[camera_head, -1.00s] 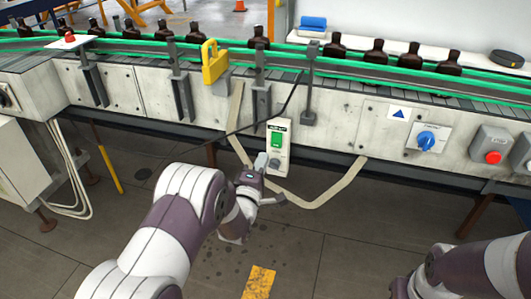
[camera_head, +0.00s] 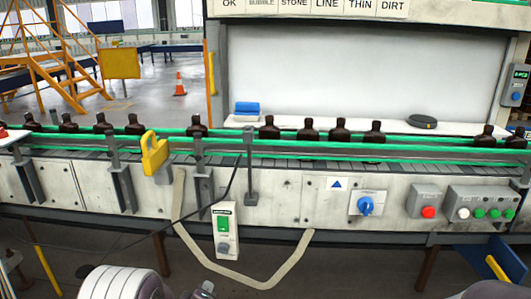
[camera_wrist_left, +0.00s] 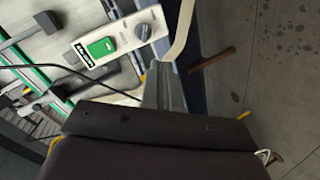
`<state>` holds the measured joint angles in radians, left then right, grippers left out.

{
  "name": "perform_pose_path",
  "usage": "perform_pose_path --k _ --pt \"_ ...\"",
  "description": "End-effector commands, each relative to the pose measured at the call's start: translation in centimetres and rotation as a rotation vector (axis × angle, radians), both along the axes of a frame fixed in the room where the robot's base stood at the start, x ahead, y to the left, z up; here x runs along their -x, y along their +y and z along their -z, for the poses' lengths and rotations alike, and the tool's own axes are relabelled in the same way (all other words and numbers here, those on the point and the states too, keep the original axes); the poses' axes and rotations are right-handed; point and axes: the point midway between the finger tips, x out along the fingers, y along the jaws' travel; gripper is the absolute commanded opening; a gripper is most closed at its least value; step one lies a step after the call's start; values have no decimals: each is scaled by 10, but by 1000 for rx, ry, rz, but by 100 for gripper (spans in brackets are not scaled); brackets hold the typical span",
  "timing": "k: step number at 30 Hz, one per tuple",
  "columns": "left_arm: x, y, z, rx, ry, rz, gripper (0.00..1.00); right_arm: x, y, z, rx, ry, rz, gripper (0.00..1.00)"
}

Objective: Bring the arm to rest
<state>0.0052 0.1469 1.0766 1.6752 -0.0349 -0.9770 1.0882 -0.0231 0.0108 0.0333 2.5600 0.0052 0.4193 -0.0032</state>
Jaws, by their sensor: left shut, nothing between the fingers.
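My left arm (camera_head: 125,284) shows only at the bottom edge of the head view, in front of and below the conveyor. A small part of its wrist end shows beside it, and the rest is cut off by the frame. In the left wrist view the grey fingers of my left gripper (camera_wrist_left: 165,88) are together and hold nothing. They point toward a white switch box with a green panel (camera_wrist_left: 102,47), apart from it as far as I can tell. My right arm (camera_head: 487,291) just shows at the bottom right; its gripper is out of view.
The conveyor (camera_head: 290,178) with green rails crosses the head view and carries several amber bottles (camera_head: 270,128). The switch box (camera_head: 224,230) hangs below it beside a looping pale conduit (camera_head: 262,284). A yellow padlock-shaped piece (camera_head: 154,153), a blue knob (camera_head: 366,205) and button boxes (camera_head: 480,205) line the front.

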Motion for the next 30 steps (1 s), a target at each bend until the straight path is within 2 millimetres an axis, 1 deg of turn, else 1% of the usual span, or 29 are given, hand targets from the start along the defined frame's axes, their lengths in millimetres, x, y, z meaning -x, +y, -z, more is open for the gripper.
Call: perform_pose_path --k 1,2,3,5,6,8,9,11,12,13,14,15,16,17,18,24,27,30 --pt "19 1 17 -160 179 69 0 0 0 0 0 0 0 43" --pt "35 1 27 -256 298 130 0 0 0 0 0 0 0 43" --pt "59 2 34 -366 439 223 0 0 0 0 0 0 0 43" --pt "96 2 36 -493 618 370 0 0 0 0 0 0 0 43" --pt "123 2 34 -556 720 473 0 0 0 0 0 0 0 43" --pt "161 2 25 -624 849 624 0 0 0 0 0 0 0 43" --pt "185 1 16 -656 913 716 0 0 0 0 0 0 0 43" --pt "218 1 1 -684 992 837 0 0 0 0 0 0 0 43" --pt "237 0 -10 -693 1029 897 0 0 0 0 0 0 0 43" --pt "247 0 -19 -694 1040 919 0 0 0 0 0 0 0 43" --pt "253 -1 -27 -695 1040 919 0 0 0 0 0 0 0 43" --pt "247 -2 -41 -716 988 896 0 0 0 0 0 0 0 43" --pt "239 -3 -63 -730 956 884 0 1 0 -15 0 2 0 43" --pt "241 -3 -86 -725 969 889 0 1 0 -40 0 3 0 43" --pt "241 -2 -103 -723 972 890 0 0 0 -59 0 0 0 43" --pt "240 -2 -181 -722 971 888 0 0 0 -137 0 -1 0 43" --pt "240 -2 -210 -722 971 887 0 0 0 -166 0 0 0 43" --pt "240 -2 -224 -723 971 886 0 0 0 -180 0 0 0 43"
